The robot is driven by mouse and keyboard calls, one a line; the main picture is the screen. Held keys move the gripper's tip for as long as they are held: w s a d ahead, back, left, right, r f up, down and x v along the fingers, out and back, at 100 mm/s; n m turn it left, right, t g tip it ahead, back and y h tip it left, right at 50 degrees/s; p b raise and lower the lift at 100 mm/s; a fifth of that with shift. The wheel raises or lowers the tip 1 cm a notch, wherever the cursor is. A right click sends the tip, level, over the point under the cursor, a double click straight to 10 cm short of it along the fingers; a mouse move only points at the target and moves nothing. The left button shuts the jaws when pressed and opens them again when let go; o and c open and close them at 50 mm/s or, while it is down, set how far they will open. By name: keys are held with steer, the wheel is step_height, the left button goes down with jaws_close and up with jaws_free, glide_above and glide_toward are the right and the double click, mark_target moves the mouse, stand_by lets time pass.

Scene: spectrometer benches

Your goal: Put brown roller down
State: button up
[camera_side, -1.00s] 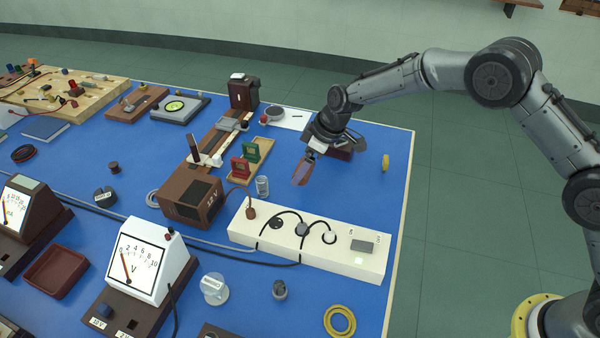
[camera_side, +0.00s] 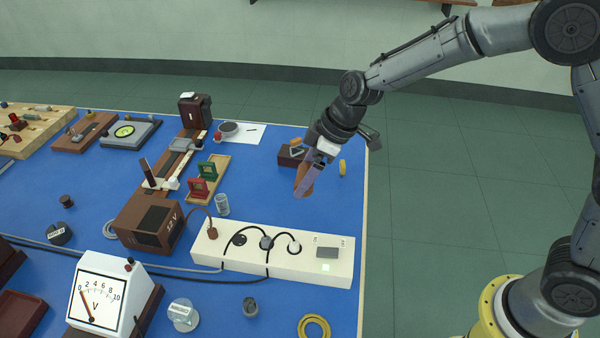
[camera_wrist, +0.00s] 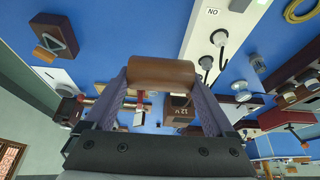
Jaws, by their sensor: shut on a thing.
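The brown roller (camera_wrist: 162,72) is a smooth cylinder held crosswise between the two finger ends in the wrist view. In the side view the roller (camera_side: 305,181) shows as an orange-brown patch between the fingers, partly covered by the near finger. My gripper (camera_side: 302,187) is shut on it and points down and to the left. It appears to be above the blue table (camera_side: 270,203), behind the white socket strip; the exact height is hard to tell.
The white socket strip (camera_side: 215,247) with plugs and black cables lies in front. A glass (camera_side: 222,205) is to the left. Blue surface is bare between these, near the right table edge.

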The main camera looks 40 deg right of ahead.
steer(key=w+a+f+t, duration=0.1)
steer(key=w+a+f, duration=0.1)
steer(key=w, duration=0.4)
steer(key=w+a+f+y, duration=0.1)
steer(key=w+a+f, duration=0.1)
steer(key=w, duration=0.4)
steer(key=shift+w+f+t, duration=0.3)
steer(key=shift+f+t, duration=0.1)
steer(key=shift+f, duration=0.2)
steer(key=shift+f, duration=3.35)
steer(key=shift+f, duration=0.6)
steer(key=o, duration=1.2)
